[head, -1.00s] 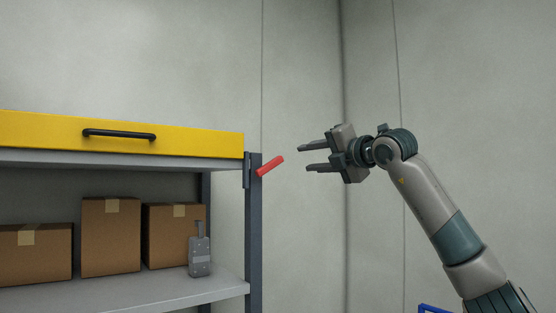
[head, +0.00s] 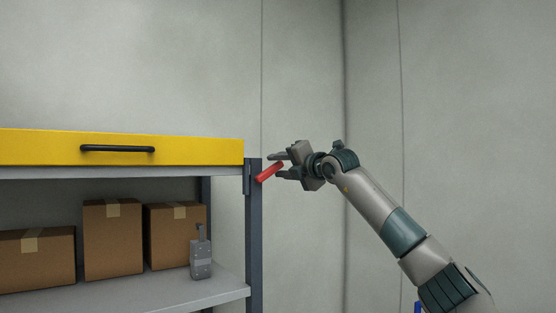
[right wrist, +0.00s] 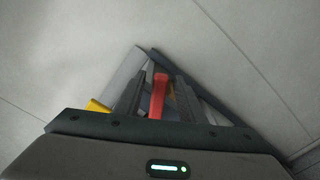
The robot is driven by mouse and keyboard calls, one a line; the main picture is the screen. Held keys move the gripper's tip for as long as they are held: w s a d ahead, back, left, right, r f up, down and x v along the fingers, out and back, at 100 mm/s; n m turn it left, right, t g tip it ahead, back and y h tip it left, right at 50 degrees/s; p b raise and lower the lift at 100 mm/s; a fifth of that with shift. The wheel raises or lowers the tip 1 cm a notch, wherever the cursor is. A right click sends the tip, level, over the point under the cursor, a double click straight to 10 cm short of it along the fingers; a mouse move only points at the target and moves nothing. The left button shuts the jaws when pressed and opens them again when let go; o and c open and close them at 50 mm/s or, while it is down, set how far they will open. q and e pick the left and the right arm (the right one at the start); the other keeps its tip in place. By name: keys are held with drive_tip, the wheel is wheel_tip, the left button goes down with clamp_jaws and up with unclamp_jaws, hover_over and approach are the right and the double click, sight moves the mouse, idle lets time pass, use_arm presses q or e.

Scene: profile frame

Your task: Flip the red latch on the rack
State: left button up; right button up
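The red latch (head: 269,172) sticks out from the rack's right front post (head: 254,230), tilted up to the right. My right gripper (head: 277,165) is at the latch's outer end, its fingers pointing left toward the post. In the right wrist view the red latch (right wrist: 159,95) shows between the two dark fingers of the gripper (right wrist: 158,98), with a gap on each side. The fingers are apart. Whether either finger touches the latch is hard to tell. My left gripper is not in view.
The rack has a yellow drawer front (head: 40,148) with a black handle (head: 117,149). Below, several cardboard boxes (head: 113,240) and a grey device (head: 201,258) stand on the shelf (head: 190,292). Bare walls lie behind, and the space right of the post is free apart from my arm.

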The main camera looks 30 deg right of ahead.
drive_tip(key=shift+w, duration=0.4)
clamp_jaws()
